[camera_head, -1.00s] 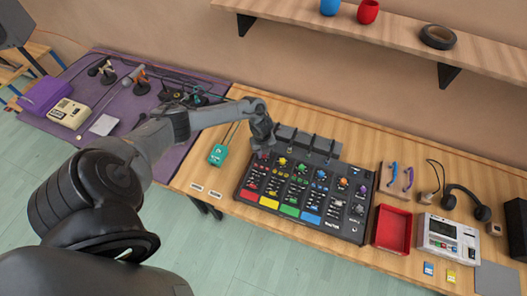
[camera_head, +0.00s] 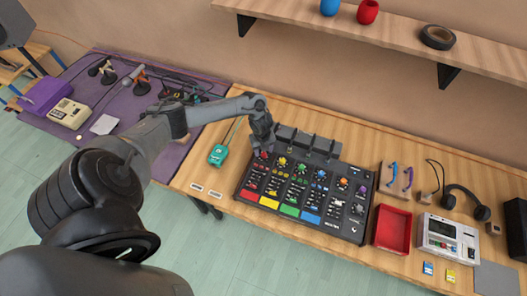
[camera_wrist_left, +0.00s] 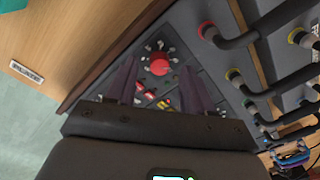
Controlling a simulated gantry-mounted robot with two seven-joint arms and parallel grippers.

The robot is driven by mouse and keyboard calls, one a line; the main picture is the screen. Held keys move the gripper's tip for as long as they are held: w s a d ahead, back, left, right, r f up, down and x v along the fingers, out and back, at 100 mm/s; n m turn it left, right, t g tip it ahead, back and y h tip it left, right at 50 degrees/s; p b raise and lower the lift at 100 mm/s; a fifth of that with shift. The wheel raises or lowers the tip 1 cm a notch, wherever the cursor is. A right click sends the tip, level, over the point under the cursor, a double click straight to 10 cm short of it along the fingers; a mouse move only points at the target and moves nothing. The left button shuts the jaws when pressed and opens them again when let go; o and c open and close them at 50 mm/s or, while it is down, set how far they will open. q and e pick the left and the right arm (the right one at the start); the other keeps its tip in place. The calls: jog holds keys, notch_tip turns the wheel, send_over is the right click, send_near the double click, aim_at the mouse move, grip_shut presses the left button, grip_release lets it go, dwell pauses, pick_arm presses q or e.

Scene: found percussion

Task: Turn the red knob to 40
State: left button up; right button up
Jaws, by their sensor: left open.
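The red knob (camera_wrist_left: 160,67) sits at the corner of the black mixer panel, with pale marks in a ring around it. It shows in the left wrist view between and just beyond my two fingers. In the head view the black panel (camera_head: 357,231) lies on the wooden table, and a bit of the red knob (camera_head: 264,155) shows at its upper left. My left gripper (camera_wrist_left: 160,85) is open, with its fingers pointing at the panel around the knob. In the head view my left gripper (camera_head: 264,146) is over that corner. I cannot read the knob's setting. My right gripper is not in view.
Black cables plug in along the panel's back edge close to my gripper. A teal box (camera_head: 218,154) lies left of the panel. A red tray (camera_head: 392,229) and a white device (camera_head: 447,237) stand to the right. A shelf (camera_head: 400,30) hangs above.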

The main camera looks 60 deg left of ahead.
aim_at(262, 154)
pick_arm(q)
notch_tip(262, 154, up, 9)
jog(key=shift+s, duration=0.2)
jog(key=shift+f, duration=0.1)
dwell(0.4)
